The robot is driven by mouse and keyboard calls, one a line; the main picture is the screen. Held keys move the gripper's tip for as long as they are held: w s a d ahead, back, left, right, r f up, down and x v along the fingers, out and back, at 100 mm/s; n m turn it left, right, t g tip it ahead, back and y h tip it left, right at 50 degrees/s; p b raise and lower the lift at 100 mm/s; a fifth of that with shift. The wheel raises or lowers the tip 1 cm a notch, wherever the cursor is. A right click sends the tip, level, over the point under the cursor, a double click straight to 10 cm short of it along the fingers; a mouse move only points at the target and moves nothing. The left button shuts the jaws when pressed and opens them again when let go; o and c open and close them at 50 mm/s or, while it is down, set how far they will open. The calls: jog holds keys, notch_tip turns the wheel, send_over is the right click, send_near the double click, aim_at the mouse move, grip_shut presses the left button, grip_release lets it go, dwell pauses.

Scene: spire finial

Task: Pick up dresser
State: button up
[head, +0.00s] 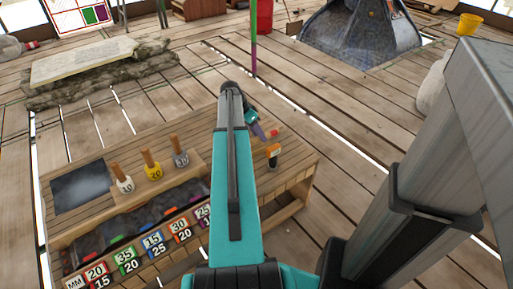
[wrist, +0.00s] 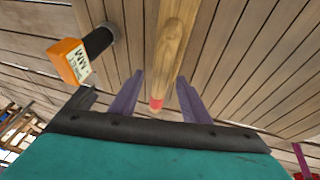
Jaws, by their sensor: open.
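The dresser appears to be the long pale wooden tool (wrist: 172,45) with a red end in the wrist view. It runs from the top edge down between the fingers of my gripper (wrist: 160,77). My gripper is open, with one purple finger on each side of the tool and a visible gap on both sides. I cannot tell how far above the tool the fingers are. In the head view my gripper (head: 259,130) is over the right part of the wooden bench (head: 302,170), and only a small red bit of the tool shows beside it.
On the bench are several wooden-handled weights (head: 152,165), a dark panel (head: 82,187) and a row of numbered colored bins (head: 128,259). Plank floor surrounds the bench.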

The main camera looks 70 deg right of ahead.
jog(key=shift+x, duration=0.9)
grip_shut()
jog(key=shift+r, duration=0.85)
notch_tip(320, 180, up, 2)
jog(key=shift+r+p, duration=0.2)
jog(key=shift+p, duration=0.5)
jog(key=w+a+p, duration=0.1)
jog(key=w+a, duration=0.1)
jog(key=w, duration=0.5)
jog(key=w+a+p, duration=0.1)
jog(key=w+a, duration=0.2)
jog(key=w, duration=0.5)
jog(key=shift+w+r, duration=0.2)
jog(key=shift+r, duration=0.25)
